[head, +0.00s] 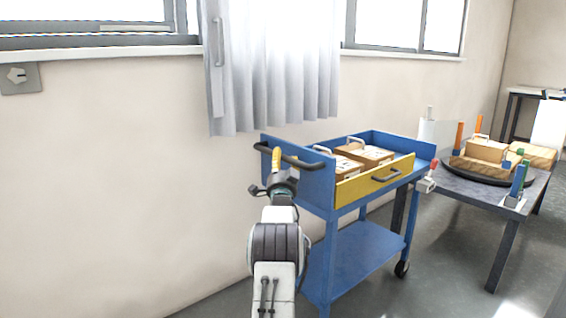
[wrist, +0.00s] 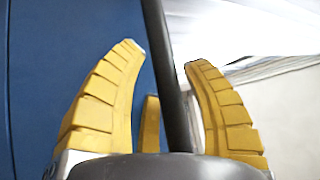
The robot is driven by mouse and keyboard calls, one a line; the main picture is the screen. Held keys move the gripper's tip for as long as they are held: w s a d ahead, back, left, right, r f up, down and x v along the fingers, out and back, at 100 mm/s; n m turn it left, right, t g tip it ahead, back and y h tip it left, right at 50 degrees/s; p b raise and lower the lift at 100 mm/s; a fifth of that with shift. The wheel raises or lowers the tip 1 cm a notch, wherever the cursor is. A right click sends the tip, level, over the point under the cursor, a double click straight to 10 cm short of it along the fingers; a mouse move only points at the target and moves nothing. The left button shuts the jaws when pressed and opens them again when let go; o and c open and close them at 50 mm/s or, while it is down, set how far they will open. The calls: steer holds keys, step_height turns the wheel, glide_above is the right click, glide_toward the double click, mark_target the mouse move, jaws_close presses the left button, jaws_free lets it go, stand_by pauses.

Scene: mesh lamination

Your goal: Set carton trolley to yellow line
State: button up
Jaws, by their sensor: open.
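The blue carton trolley (head: 365,245) stands by the wall, with several cartons (head: 365,156) in its top tray and a yellow drawer front (head: 372,182). Its dark push handle (head: 303,163) is at the left end. My gripper (head: 276,158) is at this handle. In the wrist view my gripper (wrist: 166,56) is open, its yellow fingers on either side of the dark handle bar (wrist: 166,75). I cannot tell whether any finger touches the bar. The trolley's blue end panel (wrist: 70,50) fills the left of that view. I see no yellow line on the floor.
A grey table (head: 515,200) with a dark round turntable, cartons and coloured posts stands close to the right of the trolley. A grey curtain (head: 275,70) hangs behind. The wall is close on the left. Bare floor (head: 440,270) shows at the lower right.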

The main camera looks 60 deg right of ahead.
steer(key=shift+w+d+r, duration=0.15)
steer(key=shift+d, duration=0.1)
steer(key=shift+o, duration=0.3)
jaws_close()
